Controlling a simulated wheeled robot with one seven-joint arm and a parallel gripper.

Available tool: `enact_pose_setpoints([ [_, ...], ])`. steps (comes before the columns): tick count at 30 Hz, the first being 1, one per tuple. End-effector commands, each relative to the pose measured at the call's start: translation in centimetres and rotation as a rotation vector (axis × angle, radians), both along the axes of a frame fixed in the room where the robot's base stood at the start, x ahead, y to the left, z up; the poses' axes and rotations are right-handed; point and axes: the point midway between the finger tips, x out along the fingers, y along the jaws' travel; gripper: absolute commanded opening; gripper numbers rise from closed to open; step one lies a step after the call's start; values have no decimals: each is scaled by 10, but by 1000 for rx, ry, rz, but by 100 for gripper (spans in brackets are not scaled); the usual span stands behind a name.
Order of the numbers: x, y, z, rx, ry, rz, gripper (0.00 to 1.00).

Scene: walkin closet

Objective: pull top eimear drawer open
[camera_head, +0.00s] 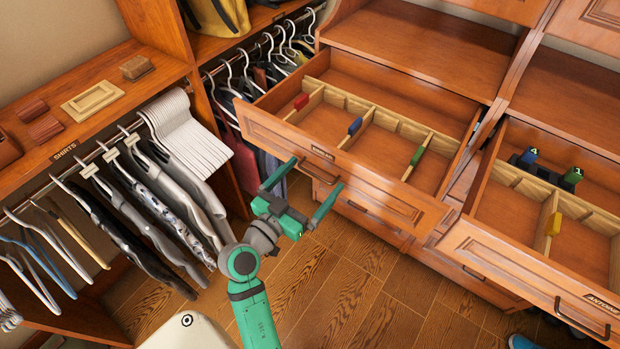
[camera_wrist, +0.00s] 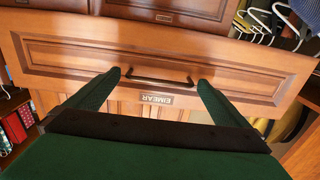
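The top Eimear drawer (camera_head: 357,176) stands pulled well out of the cabinet, its inside and wooden dividers visible. Its wooden front (camera_wrist: 230,72) fills much of the wrist view, with an upside-down EIMEAR label (camera_wrist: 157,99). The dark bar handle (camera_wrist: 160,79) on that front lies between my fingertips in the picture. My gripper (camera_head: 315,174) is open, its two green fingers spread in front of the drawer front. The gripper also shows in the wrist view (camera_wrist: 159,79). Nothing is held between the fingers, and I cannot tell whether they touch the front.
A second open drawer labelled Antoine (camera_head: 530,265) juts out at the right. Hanging shirts (camera_head: 150,190) line the left. Wooden floor (camera_head: 365,295) is clear between.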

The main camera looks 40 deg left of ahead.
Motion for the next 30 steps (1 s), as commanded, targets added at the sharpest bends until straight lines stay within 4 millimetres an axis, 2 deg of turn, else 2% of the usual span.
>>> enact_pose_setpoints([
  [5, -10, 0, -1, -1, 1, 3, 100],
  [15, -70, -8, -1, -1, 2, 3, 100],
  [21, -97, -12, -1, -1, 2, 2, 100],
  [30, -108, -14, 0, 0, 0, -1, 100],
])
